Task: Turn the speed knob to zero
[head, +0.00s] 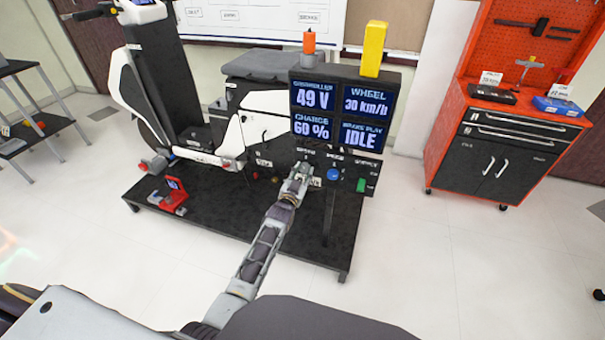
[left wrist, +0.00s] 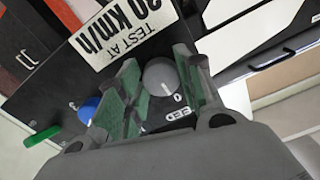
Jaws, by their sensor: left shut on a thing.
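The speed knob (left wrist: 160,76) is a grey round dial on the dark control panel (head: 345,165), beside a partly covered "SPEED" label. In the left wrist view it sits between the two green-padded fingers of my left gripper (head: 300,172), which is shut on it. In the head view the gripper hides the knob. The display (head: 341,115) above reads 49 V, 30 km/h, 60 % and IDLE. My right gripper is not in view.
A blue knob (head: 333,174) and a green switch (head: 361,185) are right of my gripper on the panel. A white-and-black scooter (head: 165,85) and a red device (head: 173,197) stand on the black platform (head: 200,222). A red tool cabinet (head: 500,150) stands at right; the floor between is clear.

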